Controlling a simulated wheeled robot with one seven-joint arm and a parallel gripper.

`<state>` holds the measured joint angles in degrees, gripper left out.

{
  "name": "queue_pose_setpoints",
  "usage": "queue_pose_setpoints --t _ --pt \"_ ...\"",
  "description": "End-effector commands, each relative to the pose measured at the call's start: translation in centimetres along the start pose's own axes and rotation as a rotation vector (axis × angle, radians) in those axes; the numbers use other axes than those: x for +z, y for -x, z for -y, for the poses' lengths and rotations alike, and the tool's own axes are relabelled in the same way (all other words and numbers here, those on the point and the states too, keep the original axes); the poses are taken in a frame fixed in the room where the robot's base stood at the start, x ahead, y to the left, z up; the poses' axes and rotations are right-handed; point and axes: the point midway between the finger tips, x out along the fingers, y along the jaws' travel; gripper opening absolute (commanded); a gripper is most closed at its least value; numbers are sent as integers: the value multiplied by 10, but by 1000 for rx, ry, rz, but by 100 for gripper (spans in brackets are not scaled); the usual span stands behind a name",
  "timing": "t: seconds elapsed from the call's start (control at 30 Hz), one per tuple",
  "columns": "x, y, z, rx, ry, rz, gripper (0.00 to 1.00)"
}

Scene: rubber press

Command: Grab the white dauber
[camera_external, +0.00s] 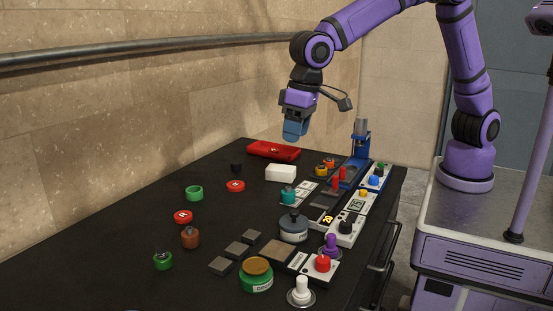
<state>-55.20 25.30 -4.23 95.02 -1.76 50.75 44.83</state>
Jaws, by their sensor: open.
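The white dauber (302,290) stands upright on a small round base at the near edge of the black table, at the bottom of the view. Its knob points up. My gripper (295,132) hangs pointing down above the far part of the table, well away from the dauber and up and behind it in the picture. The gripper is open, and I see nothing held in it. Its blue fingers are small here, and the gap between them is hard to make out.
A blue press (358,160) stands at the back right.

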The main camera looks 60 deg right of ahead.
Motion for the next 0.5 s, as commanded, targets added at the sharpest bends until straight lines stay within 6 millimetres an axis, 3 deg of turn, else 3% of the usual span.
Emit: queue_pose_setpoints --t 0.03,0.1,0.3,0.5 --pt "10 -19 26 8 15 9 54" --pt "23 -41 57 18 24 17 54" --pt "71 -102 134 43 50 30 54" --pt "107 -139 175 57 64 33 54"
